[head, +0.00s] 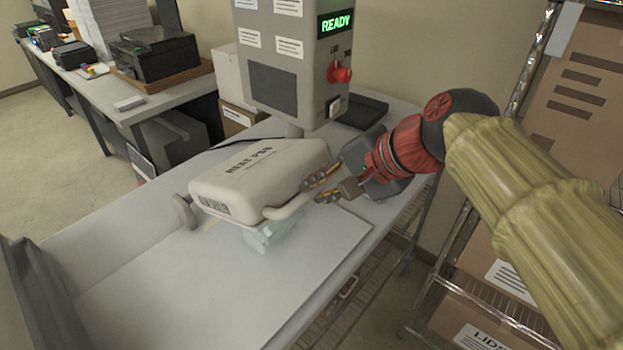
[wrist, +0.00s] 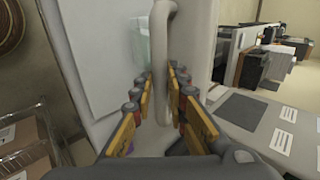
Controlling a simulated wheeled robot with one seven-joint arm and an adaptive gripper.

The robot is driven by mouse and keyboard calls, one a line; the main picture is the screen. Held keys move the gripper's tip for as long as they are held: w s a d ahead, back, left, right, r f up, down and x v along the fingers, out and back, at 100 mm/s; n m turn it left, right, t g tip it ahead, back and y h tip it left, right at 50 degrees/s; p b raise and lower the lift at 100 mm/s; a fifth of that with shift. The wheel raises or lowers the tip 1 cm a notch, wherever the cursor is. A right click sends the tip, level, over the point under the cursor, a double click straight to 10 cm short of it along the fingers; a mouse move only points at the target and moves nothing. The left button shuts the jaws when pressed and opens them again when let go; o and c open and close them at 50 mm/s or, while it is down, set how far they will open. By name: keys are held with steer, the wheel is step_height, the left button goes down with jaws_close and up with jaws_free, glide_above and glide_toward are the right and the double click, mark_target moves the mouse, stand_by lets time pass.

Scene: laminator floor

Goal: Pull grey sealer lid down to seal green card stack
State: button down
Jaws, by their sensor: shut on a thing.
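The grey sealer lid (head: 258,178) is a light, rounded block with printed text on top. It sits low over the green card stack (head: 270,235), whose pale green edge shows under its front. A curved handle (head: 290,205) runs along the lid's front edge, and in the wrist view the handle (wrist: 163,60) passes between my fingers. My gripper (head: 325,190) is at the handle's right end, and in the wrist view my gripper (wrist: 163,95) is shut on it. The card stack is also partly visible in the wrist view (wrist: 144,45). Whether the lid touches the stack is hard to tell.
A grey control box (head: 290,60) with a green READY display and red knob stands behind the lid. The white worktop (head: 200,290) is clear in front. A wire shelf with cardboard boxes (head: 580,100) is at right. A side table with a printer (head: 155,62) is at back left.

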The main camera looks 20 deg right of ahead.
steer(key=s+f+b, duration=0.1)
steer(key=f+b, duration=0.1)
steer(key=f, duration=0.3)
steer(key=s+d+f+b, duration=0.1)
steer(key=f+b, duration=0.2)
steer(key=f, duration=0.2)
steer(key=s+f+b, duration=0.1)
steer(key=f+b, duration=0.2)
steer(key=f, duration=0.2)
steer(key=shift+s+d+f, duration=0.15)
steer(key=shift+d+f, duration=0.15)
steer(key=shift+d, duration=0.1)
steer(key=c, duration=2.2)
jaws_free()
steer(key=shift+o, duration=1.4)
steer(key=shift+w, duration=0.2)
steer(key=shift+o, duration=0.9)
steer(key=shift+r, duration=0.25)
steer(key=shift+d+r, duration=0.15)
steer(key=shift+r, duration=0.1)
steer(key=v, duration=1.1)
steer(key=shift+s+r, duration=0.15)
steer(key=shift+r, duration=0.05)
